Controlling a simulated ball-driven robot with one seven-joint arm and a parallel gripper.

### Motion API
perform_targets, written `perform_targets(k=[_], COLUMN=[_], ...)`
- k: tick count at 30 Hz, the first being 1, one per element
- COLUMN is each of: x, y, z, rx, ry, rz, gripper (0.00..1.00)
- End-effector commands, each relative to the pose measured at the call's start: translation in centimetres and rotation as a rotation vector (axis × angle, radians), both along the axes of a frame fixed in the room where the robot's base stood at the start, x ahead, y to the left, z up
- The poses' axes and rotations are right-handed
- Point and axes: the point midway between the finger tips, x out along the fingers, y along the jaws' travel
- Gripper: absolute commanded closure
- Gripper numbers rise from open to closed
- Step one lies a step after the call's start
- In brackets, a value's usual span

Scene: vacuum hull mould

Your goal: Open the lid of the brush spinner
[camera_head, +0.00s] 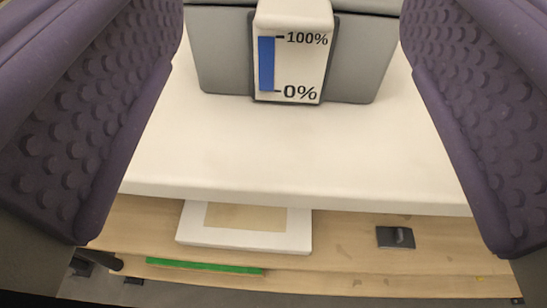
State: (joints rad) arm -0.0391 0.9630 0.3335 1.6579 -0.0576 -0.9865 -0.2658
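A grey box-shaped body (221,62) with a white front piece (312,62) stands on a white surface at the top of the view. The white piece carries a blue bar between "100%" and "0%" marks. I cannot tell for sure that this is the brush spinner. Its top and any lid are cut off by the upper picture edge. My gripper (292,60) is wide open, with one purple studded finger at each side of the picture. The grey body shows between the fingers, and nothing is held. I cannot tell how far the fingers are from it.
The white surface (285,150) is clear in front of the grey body and ends in a rounded edge. Beyond that edge is a wooden surface (345,238) with a white frame (245,240), a green strip (203,266) and a small dark plate with a raised piece (395,238).

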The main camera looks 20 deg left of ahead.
Motion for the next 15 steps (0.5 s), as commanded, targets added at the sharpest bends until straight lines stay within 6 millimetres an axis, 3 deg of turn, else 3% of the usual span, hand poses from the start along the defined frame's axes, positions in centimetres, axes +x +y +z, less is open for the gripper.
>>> perform_targets(k=[1, 4, 8, 15], x=[-0.6, -1.2, -0.3, 3.8], y=[0.4, 0.8, 1.2, 2.2], z=[-1.8, -3.7, -4.3, -4.4], rx=[0.013, 0.026, 0.031, 0.031], ry=[0.0, -0.011, -0.018, -0.019], rz=[-0.001, -0.008, -0.011, -0.013], gripper=[0.28, 0.28, 0.28, 0.28])
